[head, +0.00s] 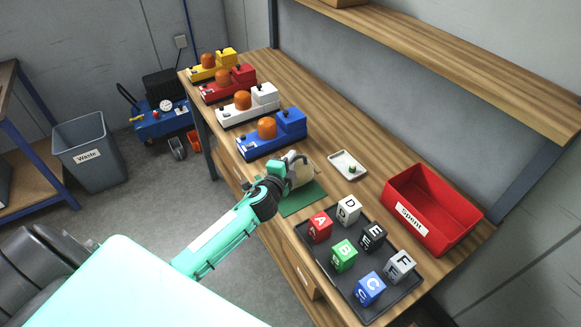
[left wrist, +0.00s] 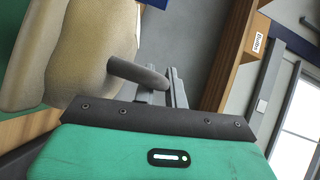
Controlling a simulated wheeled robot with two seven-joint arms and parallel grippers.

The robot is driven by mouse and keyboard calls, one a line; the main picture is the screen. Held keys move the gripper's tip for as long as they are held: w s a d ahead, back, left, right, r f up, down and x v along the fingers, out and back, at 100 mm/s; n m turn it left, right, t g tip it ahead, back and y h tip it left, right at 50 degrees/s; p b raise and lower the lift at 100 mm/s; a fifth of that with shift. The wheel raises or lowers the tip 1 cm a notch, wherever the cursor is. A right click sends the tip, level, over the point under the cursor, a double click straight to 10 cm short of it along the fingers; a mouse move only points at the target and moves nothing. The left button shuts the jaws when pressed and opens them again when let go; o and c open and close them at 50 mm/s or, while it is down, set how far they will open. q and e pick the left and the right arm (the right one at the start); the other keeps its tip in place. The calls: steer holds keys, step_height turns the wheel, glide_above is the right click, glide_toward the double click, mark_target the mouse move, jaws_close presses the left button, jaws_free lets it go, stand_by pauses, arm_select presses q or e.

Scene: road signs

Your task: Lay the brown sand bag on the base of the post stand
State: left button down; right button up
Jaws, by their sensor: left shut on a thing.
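A tan, rounded bag (head: 305,173), which looks like the sand bag, is at the fingers of my left gripper (head: 296,162) over the near edge of the workbench, by a green mat (head: 303,199). The gripper is shut on it and partly covers it in the head view. In the left wrist view the bag (left wrist: 92,48) fills the upper left beside a grey finger. I cannot tell whether its underside touches the mat. I cannot make out a post stand in either view. My right gripper is not in view.
A white dish (head: 347,166) lies right of the bag. A black tray (head: 355,288) of lettered cubes and a red "Spent" bin (head: 433,208) stand nearer. A grey waste bin (head: 90,153) is on the floor.

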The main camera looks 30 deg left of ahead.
arm_select(q)
step_height(320, 180, up, 16)
steer(key=b, duration=0.1)
